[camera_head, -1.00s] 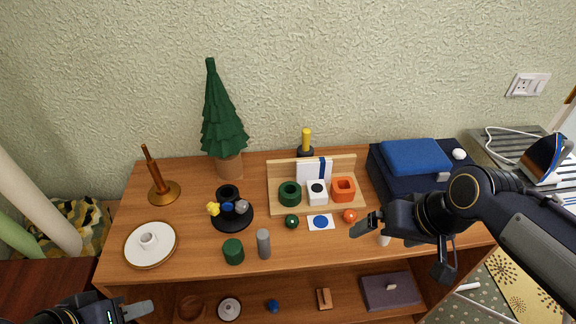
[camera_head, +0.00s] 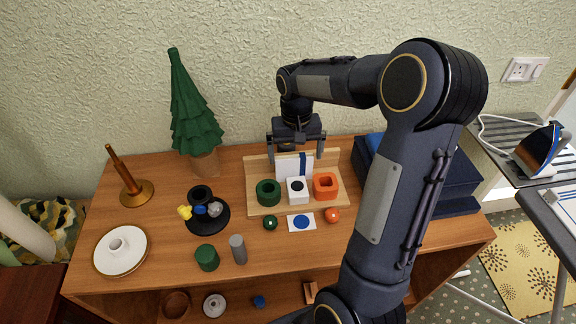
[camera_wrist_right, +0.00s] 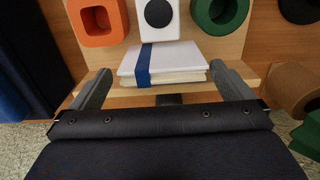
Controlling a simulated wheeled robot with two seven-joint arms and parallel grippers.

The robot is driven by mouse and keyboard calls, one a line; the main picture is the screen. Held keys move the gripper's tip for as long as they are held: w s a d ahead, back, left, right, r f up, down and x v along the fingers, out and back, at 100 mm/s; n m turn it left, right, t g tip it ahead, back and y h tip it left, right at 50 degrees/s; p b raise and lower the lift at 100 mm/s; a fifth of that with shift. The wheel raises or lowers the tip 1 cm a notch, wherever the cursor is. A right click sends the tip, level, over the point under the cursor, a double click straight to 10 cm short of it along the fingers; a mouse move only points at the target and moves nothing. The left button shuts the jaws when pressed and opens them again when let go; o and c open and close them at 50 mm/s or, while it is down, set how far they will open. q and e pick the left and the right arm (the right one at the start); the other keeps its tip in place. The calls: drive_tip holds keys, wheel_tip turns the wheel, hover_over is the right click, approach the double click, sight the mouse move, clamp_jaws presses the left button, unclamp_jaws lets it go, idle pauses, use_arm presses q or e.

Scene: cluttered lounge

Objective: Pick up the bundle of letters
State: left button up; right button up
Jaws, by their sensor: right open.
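The bundle of letters (camera_head: 289,166) is a white stack with a blue band. It stands upright at the back of a wooden rack (camera_head: 338,204), behind the green, white and orange holders. In the right wrist view the bundle (camera_wrist_right: 185,58) lies ahead, between the two fingertips. My right gripper (camera_head: 296,151) points down just above the bundle, with one finger on each side of it. The right wrist view also shows the open gripper (camera_wrist_right: 165,78), with nothing held. My left gripper is not in view.
A green ring (camera_head: 268,192), a white block (camera_head: 297,189) and an orange square ring (camera_head: 325,185) stand in front of the bundle. A green tree (camera_head: 193,110) stands left. A dark blue box (camera_head: 450,180) lies right, partly behind my arm.

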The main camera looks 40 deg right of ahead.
sight(294, 168)
drive_tip(key=f, duration=0.6)
drive_tip(key=shift+w+f, duration=0.3)
drive_tip(key=shift+w, duration=0.05)
drive_tip(key=c, duration=0.7)
